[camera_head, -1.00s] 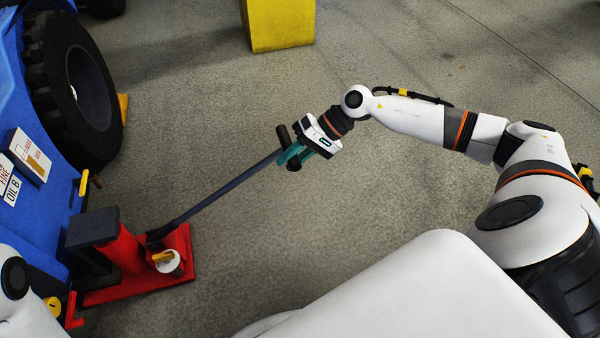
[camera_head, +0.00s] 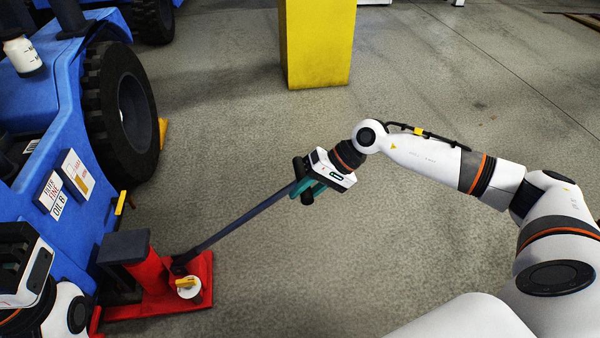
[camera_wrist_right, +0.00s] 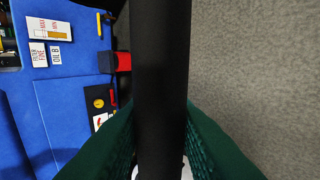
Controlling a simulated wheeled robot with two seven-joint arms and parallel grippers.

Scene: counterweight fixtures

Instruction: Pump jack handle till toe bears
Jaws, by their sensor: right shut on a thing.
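The red jack (camera_head: 150,270) stands on the floor against the blue vehicle, with a dark block (camera_head: 124,246) on top of its column. Its long dark handle (camera_head: 240,220) slants up to the right from the base. My right gripper (camera_head: 304,188) is shut on the handle near its upper end. In the right wrist view the handle (camera_wrist_right: 160,90) runs between the green finger pads. Part of my left gripper (camera_head: 18,270) shows at the left edge; its fingers cannot be made out. Whether the jack's toe touches the vehicle is hidden.
The blue vehicle (camera_head: 100,190) with a black tyre (camera_head: 120,112) fills the left side. A yellow wedge (camera_head: 163,132) sits by the tyre. A yellow post (camera_head: 318,45) stands at the back. A white-and-yellow part (camera_head: 188,288) sits on the jack base. The floor around the handle is open.

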